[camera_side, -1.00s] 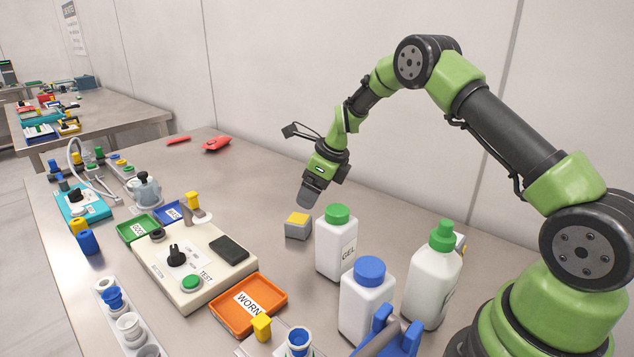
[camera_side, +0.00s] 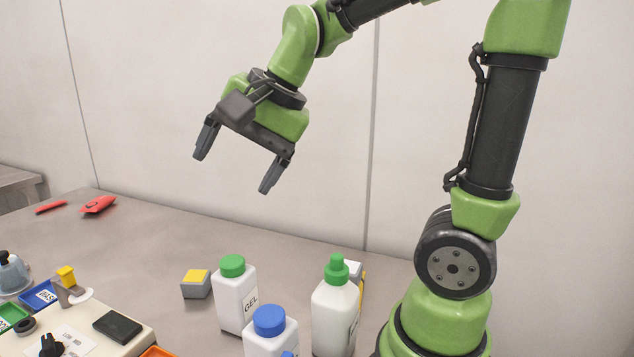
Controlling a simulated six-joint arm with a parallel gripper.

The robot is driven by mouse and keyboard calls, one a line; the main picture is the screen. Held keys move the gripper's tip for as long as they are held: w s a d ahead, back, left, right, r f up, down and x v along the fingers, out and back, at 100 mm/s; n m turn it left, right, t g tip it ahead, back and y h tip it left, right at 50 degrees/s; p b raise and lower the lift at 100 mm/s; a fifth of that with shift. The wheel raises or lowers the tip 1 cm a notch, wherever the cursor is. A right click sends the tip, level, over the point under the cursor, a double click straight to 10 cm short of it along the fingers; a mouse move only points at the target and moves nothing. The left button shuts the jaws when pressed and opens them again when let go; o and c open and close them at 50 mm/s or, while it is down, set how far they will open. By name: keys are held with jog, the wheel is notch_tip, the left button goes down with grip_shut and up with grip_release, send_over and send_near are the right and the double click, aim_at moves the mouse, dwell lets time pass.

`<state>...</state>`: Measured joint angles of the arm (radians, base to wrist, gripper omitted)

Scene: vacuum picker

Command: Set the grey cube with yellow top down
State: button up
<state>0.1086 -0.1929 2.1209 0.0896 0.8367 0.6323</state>
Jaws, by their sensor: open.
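The grey cube with yellow top (camera_side: 196,285) rests upright on the steel table, just left of the white GEL bottle. My gripper (camera_side: 234,174) is open and empty, its two dark fingers spread wide. It hangs in the air well above the table, apart from the cube, which appears below it in the picture. Nothing hides the cube's top or front.
The white GEL bottle (camera_side: 236,298) with a green cap, a blue-capped bottle (camera_side: 271,335) and another green-capped bottle (camera_side: 335,312) stand right of the cube. A beige test box (camera_side: 85,335) lies at lower left. Red items (camera_side: 98,205) lie far back. The table behind the cube is clear.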

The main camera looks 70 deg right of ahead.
jog(key=s+a+n+t, duration=0.1)
jog(key=s+a+n, duration=0.1)
jog(key=s+n, duration=0.7)
jog(key=shift+s+f, duration=0.35)
jog(key=shift+s, duration=0.8)
